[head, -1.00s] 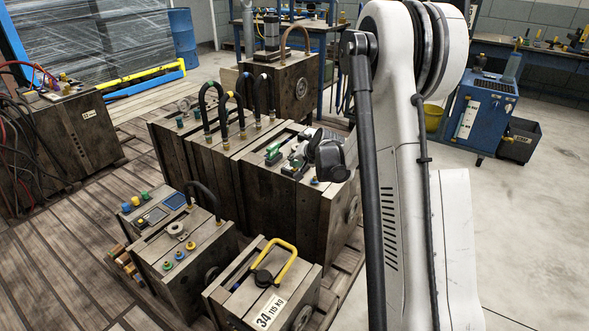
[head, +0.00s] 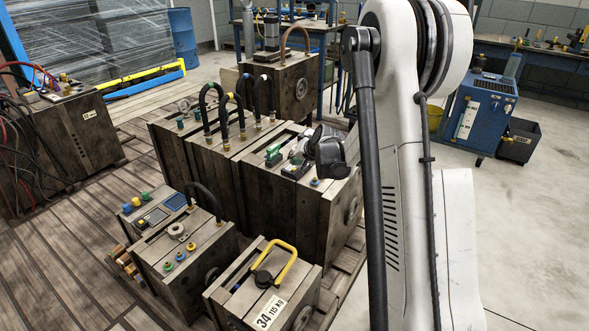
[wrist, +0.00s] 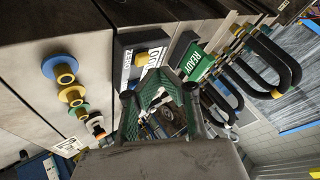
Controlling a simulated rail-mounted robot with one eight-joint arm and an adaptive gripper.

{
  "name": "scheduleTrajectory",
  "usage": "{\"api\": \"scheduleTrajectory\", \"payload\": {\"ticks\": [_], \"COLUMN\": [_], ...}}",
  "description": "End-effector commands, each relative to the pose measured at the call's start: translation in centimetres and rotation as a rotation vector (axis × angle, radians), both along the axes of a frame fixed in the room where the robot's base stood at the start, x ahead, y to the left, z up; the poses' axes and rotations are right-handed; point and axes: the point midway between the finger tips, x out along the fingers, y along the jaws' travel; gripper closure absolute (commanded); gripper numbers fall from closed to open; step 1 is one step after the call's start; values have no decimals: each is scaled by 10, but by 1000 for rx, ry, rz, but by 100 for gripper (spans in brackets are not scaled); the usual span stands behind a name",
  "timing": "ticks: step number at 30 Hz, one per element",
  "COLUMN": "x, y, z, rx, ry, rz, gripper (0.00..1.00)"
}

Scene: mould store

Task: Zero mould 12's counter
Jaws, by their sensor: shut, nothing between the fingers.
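A dark counter box (wrist: 140,58) with a yellow button and a white label reading "ZERO" sits on a mould top in the wrist view. A display with digits is partly visible beside it. A green "READY" tag (wrist: 197,62) is next to it. My gripper (wrist: 155,88) is shut and empty, its green-and-grey fingers just in front of the counter; I cannot tell whether they touch it. In the head view the counter (head: 296,167) is small on the front-right mould of the middle row, and my wrist is just right of it. The number 12 is not readable.
Blue, yellow and green fittings (wrist: 66,78) stand left of the counter in the wrist view. Black looped hoses (head: 240,105) rise on the neighbouring moulds. A mould marked 34 (head: 240,300) with a yellow handle stands in front. Open floor lies right.

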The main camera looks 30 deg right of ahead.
Motion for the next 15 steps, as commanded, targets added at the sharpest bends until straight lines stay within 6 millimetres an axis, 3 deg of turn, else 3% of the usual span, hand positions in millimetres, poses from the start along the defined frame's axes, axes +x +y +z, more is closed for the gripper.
{"api": "scheduleTrajectory", "payload": {"ticks": [7, 15], "x": [0, 0], "y": [0, 0], "z": [3, 25], "rx": [0, 0], "ry": [0, 0], "rz": [0, 0], "gripper": [100, 100]}}
